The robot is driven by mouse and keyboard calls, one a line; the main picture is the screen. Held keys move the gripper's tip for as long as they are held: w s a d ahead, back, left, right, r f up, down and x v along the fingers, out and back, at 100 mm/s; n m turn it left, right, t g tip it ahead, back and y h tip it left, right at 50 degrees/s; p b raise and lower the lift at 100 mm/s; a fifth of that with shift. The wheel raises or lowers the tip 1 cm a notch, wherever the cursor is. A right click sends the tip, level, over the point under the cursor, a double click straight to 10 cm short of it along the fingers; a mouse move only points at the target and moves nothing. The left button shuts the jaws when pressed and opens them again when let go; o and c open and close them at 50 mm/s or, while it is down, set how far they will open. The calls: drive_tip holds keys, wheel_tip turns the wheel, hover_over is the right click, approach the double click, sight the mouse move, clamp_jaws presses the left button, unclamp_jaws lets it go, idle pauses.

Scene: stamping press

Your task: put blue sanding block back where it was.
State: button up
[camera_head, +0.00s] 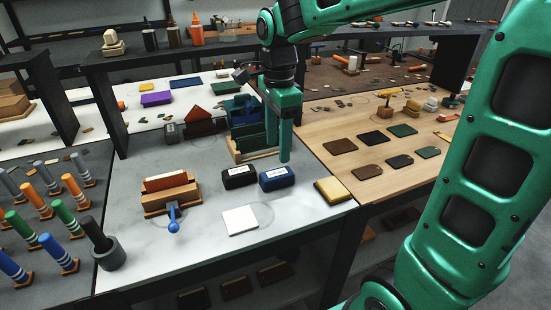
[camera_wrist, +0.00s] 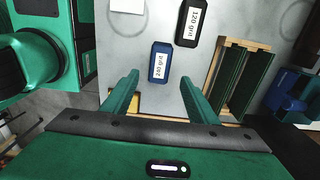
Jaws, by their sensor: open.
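The blue sanding block (camera_head: 276,179) lies on the grey worktop, label side up, just right of a black sanding block (camera_head: 239,177). The wrist view shows the blue block (camera_wrist: 160,60) just beyond my fingertips, roughly centred between them, with the black block marked 120 grit (camera_wrist: 188,22) beside it. My gripper (camera_head: 279,155) points down behind the blue block in the head view. In the wrist view my gripper (camera_wrist: 160,80) has its fingers wide apart, with nothing held. Whether a finger touches the block I cannot tell.
A wooden rack with green slats (camera_head: 236,157) stands close left of my gripper. A yellow block (camera_head: 331,190) lies near the right edge.

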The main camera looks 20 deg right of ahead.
drive_tip(key=s+d+n, duration=0.6)
drive_tip(key=s+d, duration=0.5)
drive_tip(key=d, duration=0.1)
drive_tip(key=s+d+f+n, duration=0.2)
drive_tip(key=s+f, duration=0.1)
drive_tip(key=s, duration=0.3)
drive_tip(key=s+d+f+n, duration=0.3)
drive_tip(key=s, duration=0.3)
drive_tip(key=shift+s+f+n, duration=0.15)
drive_tip(key=shift+s+n, duration=0.05)
drive_tip(key=shift+n, duration=0.1)
idle(0.3)
